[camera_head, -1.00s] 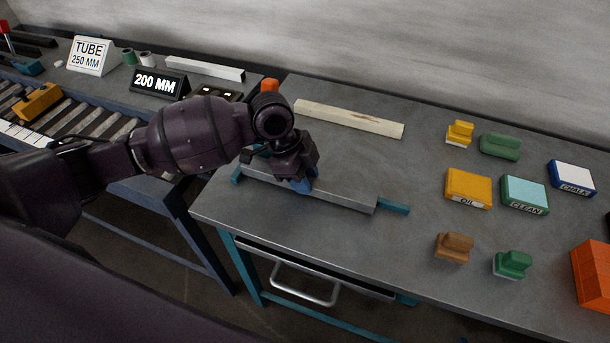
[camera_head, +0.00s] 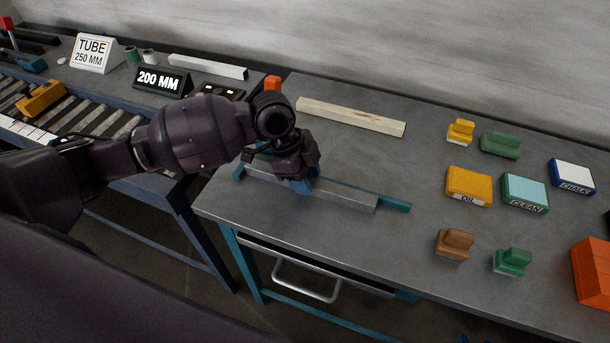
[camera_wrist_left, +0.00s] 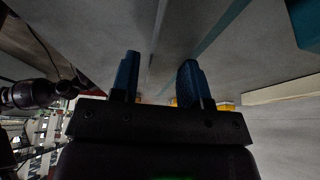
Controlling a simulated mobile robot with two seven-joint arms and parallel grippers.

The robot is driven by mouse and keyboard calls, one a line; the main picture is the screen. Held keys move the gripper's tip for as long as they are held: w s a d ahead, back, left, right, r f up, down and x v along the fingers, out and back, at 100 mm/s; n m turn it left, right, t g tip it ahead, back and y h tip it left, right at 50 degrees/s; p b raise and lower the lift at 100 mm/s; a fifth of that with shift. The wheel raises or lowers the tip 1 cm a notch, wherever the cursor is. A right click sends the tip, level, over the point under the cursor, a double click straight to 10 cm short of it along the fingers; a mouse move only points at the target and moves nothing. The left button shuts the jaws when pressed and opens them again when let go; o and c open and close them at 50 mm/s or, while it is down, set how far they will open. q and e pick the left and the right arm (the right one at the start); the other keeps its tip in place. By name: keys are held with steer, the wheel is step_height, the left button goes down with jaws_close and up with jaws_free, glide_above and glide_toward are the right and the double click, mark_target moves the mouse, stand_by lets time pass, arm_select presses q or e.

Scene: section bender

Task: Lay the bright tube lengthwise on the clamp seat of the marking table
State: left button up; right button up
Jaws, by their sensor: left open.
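A plain grey tube (camera_head: 345,199) lies lengthwise on the marking table (camera_head: 300,228), along the near side of a teal strip (camera_head: 394,205) of the clamp seat. The strip shows behind the tube and past its right end. My left gripper (camera_head: 299,186) is over the tube's middle, fingers pointing down, and hides part of it and its left stretch. In the left wrist view the two blue fingers (camera_wrist_left: 158,78) are apart, with a grey surface and a teal strip (camera_wrist_left: 210,38) beyond them. Contact between fingers and tube cannot be made out. My right gripper is out of view.
A pale wooden bar (camera_head: 350,116) lies at the back. An oil box (camera_head: 468,187), a clean box (camera_head: 525,193), a chalk box (camera_head: 571,177) and several small blocks stand to the right. At left, the roller table (camera_head: 90,120) holds the 200 MM sign (camera_head: 160,82) and another light bar (camera_head: 207,67).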

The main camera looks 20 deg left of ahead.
arm_select(q)
steer(key=shift+f, duration=0.15)
steer(key=v, duration=0.3)
steer(key=p+v, duration=0.1)
steer(key=v, duration=0.1)
steer(key=shift+w+d, duration=0.15)
steer(key=shift+w, duration=0.25)
steer(key=v, duration=0.7)
steer(key=shift+r+p, duration=0.4)
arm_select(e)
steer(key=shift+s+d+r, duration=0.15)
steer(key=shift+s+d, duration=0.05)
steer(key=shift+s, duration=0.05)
arm_select(q)
steer(key=shift+s, duration=0.1)
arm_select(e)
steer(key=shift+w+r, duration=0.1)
